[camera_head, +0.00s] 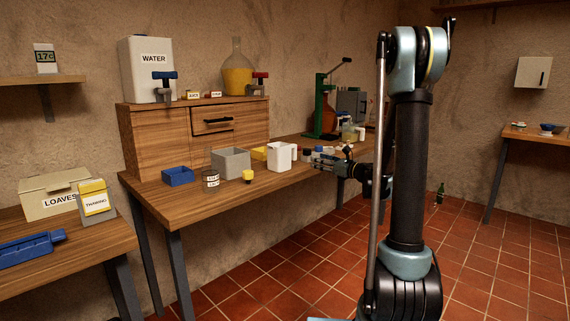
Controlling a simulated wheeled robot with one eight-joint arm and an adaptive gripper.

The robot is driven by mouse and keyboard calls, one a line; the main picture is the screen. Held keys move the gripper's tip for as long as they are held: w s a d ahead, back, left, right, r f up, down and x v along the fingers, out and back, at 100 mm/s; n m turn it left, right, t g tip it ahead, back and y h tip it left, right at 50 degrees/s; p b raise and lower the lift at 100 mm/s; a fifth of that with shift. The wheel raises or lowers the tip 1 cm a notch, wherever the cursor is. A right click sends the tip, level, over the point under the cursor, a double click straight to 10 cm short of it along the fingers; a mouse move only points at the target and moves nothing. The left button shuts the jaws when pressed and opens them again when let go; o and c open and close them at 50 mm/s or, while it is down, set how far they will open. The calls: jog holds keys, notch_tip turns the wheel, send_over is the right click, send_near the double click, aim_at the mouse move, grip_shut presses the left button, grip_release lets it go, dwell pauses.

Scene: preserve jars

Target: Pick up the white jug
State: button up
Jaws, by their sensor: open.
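The white jug (279,157) stands upright on the wooden workbench (205,190), near its front edge. Its handle is on the right side, towards my gripper. My gripper (312,157) is at the right of the jug, reaching in from the right over the bench's front edge. It is open and appears empty. A small gap seems to lie between its fingertips and the jug's handle, but the fingertips are small and hard to separate from the small jars behind.
Left of the jug are a grey bin (231,162), a small yellow-topped jar (248,176), a glass jar (211,178) and a blue tray (178,176). A green press (322,110) stands at the back right.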

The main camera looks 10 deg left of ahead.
aim_at(296, 155)
jog(key=x, duration=1.1)
jog(key=shift+f+x, duration=0.1)
jog(key=shift+x, duration=1.25)
jog(key=shift+f+x, duration=0.15)
jog(key=shift+x, duration=1.15)
jog(key=shift+w, duration=0.1)
grip_shut()
